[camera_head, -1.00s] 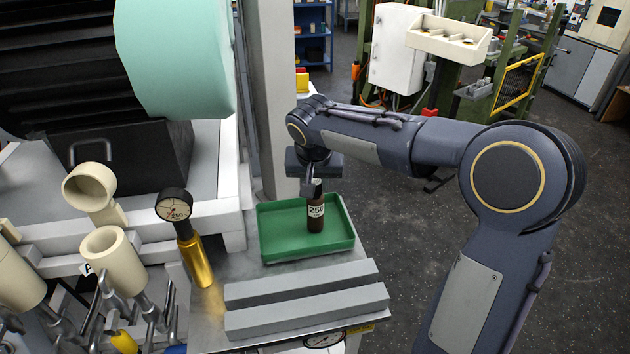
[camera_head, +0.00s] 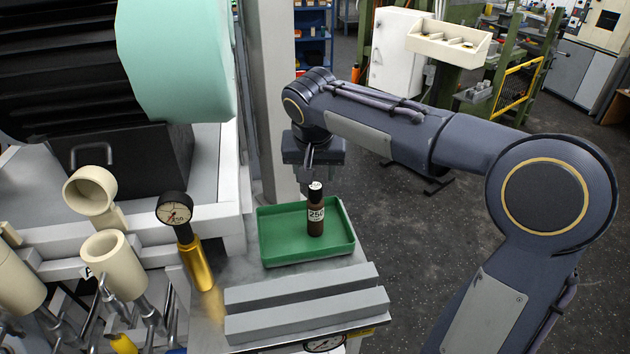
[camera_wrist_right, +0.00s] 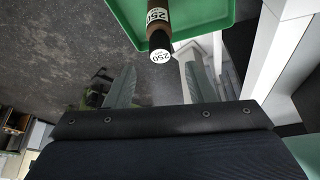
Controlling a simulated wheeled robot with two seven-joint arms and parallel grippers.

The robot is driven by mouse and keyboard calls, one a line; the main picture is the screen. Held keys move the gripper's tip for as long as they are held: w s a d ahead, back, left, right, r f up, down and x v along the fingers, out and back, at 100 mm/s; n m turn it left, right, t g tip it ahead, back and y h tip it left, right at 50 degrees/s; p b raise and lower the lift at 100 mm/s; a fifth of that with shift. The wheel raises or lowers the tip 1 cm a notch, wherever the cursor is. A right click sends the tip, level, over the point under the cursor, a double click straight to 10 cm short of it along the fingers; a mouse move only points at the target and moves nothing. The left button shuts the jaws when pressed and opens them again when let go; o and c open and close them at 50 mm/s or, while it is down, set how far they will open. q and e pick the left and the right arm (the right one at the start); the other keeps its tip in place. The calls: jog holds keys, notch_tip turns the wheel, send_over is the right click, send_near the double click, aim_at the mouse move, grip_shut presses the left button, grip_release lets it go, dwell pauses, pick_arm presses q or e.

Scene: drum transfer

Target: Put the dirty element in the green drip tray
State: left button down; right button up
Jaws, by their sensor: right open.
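The dirty element is a dark brown cylinder (camera_head: 316,222) with a white "250" label and a white top marked with figures. It stands upright in the green drip tray (camera_head: 275,247), right of the tray's middle. My right gripper (camera_head: 308,190) is open and empty just above the element, apart from it. In the right wrist view the element (camera_wrist_right: 158,30) and tray (camera_wrist_right: 222,12) lie beyond the two spread fingers (camera_wrist_right: 157,90). My left gripper is not in view.
Two grey bars (camera_head: 305,300) lie in front of the tray on the metal bench. A brass-bodied gauge (camera_head: 197,262) stands left of the tray. Cream cups (camera_head: 115,260) on metal fittings are at the far left. A pale green rounded cover (camera_head: 175,60) hangs at upper left.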

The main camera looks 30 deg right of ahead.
jog(key=v, duration=0.6)
jog(key=s+a+f+n+y, duration=0.1)
jog(key=s+f, duration=0.3)
jog(key=s, duration=0.4)
jog(key=s+a+f+n+t+y, duration=0.1)
jog(key=s+a+f+n+y, duration=0.1)
jog(key=s+f, duration=0.3)
jog(key=s+a+f+n+y, duration=0.1)
jog(key=s+f+y, duration=0.2)
jog(key=s, duration=0.8)
notch_tip(320, 180, down, 3)
jog(key=shift+a+r+t, duration=0.25)
jog(key=shift+a+t, duration=0.05)
jog(key=shift+a, duration=0.1)
